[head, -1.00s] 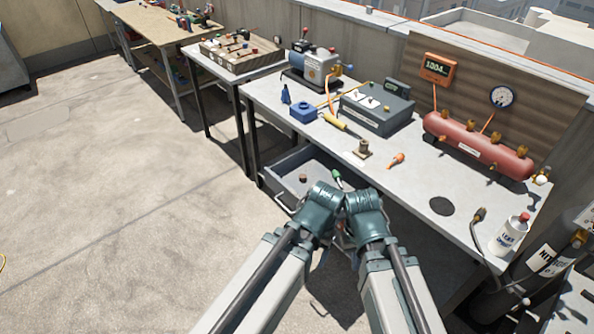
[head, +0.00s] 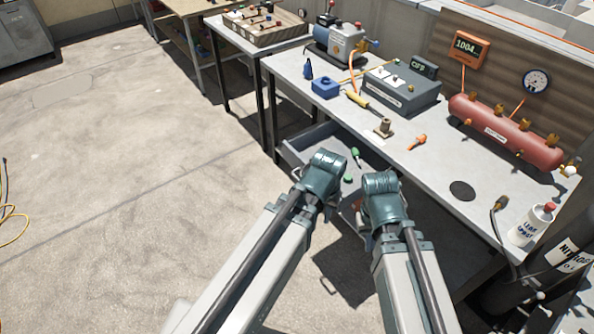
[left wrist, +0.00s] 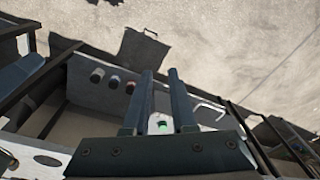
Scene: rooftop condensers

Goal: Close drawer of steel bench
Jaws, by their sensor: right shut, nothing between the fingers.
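The steel bench (head: 420,170) has a grey drawer (head: 303,146) standing open under its front edge, with a green-handled tool (head: 356,155) and a small green piece (head: 348,178) inside. My left gripper (left wrist: 160,100) is at the drawer; in the left wrist view its two fingers are apart with a gap between them, and a green piece shows in that gap. A pale bar like a handle (left wrist: 209,104) lies to the right of the fingers. In the head view my left wrist covers the drawer's front. My right gripper (head: 366,210) is beside it, its fingertips mostly hidden behind the wrist.
On the bench top stand a blue block (head: 325,87), a dark grey box (head: 400,92), a brass fitting (head: 384,127), an orange piece (head: 417,142) and a red manifold (head: 505,132). A white spray bottle (head: 531,224) stands near the right corner. The floor at left is open.

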